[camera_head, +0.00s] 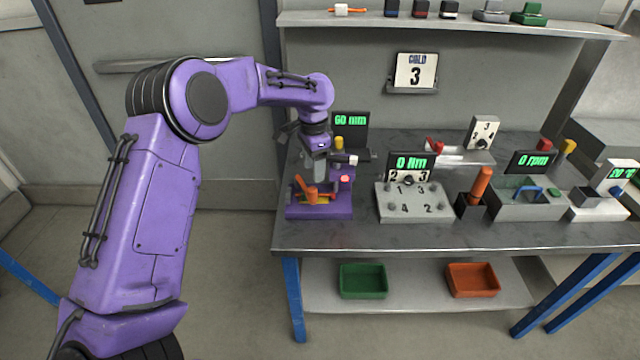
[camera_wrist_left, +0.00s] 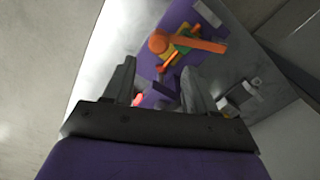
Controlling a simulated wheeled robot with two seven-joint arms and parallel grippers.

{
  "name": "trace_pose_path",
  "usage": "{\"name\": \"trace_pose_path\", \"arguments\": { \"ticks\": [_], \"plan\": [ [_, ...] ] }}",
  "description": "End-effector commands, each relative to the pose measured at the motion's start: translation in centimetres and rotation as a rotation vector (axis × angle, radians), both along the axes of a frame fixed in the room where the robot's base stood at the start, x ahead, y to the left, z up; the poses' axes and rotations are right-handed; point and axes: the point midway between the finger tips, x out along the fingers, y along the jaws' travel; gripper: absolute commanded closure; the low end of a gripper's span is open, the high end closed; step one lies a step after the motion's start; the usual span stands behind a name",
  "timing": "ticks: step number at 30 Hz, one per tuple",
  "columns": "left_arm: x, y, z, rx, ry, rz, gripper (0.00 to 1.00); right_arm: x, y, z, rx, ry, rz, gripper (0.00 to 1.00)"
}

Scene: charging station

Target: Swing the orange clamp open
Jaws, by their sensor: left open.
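The orange clamp (camera_head: 308,190) sits on a purple fixture (camera_head: 322,212) at the left end of the table. In the left wrist view the clamp (camera_wrist_left: 196,44) shows as an orange bar with a rounded knob, lying over green and yellow parts. My left gripper (camera_head: 316,166) is above the fixture, pointing down. In the left wrist view its two fingers (camera_wrist_left: 163,85) are spread with nothing held between them, and the clamp lies beyond their tips. They look apart from the clamp. My right gripper is not in view.
A display (camera_head: 350,130) stands behind the fixture. A grey numbered block (camera_head: 413,205) is close on its right, with an orange-handled tool (camera_head: 480,183) in a holder farther right. A shelf (camera_head: 430,22) spans the back. Green (camera_head: 363,281) and orange (camera_head: 473,281) bins stand below.

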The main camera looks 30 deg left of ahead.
Motion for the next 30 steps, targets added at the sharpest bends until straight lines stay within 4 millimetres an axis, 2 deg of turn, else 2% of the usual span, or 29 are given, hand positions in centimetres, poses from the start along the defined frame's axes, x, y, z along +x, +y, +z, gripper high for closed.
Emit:
{"name": "trace_pose_path", "arguments": {
  "ticks": [3, 9, 15, 21, 22, 27, 30],
  "plan": [
    [-0.1, 0.1, -2.9, -0.001, 0.008, 0.002, 0.43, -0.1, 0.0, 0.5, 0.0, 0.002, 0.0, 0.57],
    [0.2, 0.0, -7.0, -0.001, 0.007, 0.001, 0.43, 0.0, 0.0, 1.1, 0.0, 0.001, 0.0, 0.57],
    [0.3, -0.1, -8.7, 0.001, 0.004, -0.002, 0.43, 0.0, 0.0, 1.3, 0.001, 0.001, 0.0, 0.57],
    [0.3, -0.1, -8.8, 0.0, 0.004, -0.002, 0.43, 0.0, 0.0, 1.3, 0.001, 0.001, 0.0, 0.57],
    [0.3, -0.1, -8.8, 0.0, 0.004, -0.002, 0.47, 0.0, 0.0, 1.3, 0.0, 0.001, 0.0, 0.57],
    [0.3, -0.2, -8.8, 0.0, 0.004, -0.003, 1.0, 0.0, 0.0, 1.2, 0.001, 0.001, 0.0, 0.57],
    [0.3, -0.2, -8.8, -0.001, 0.004, -0.003, 1.0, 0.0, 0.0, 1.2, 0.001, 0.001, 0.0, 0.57]
  ]
}}
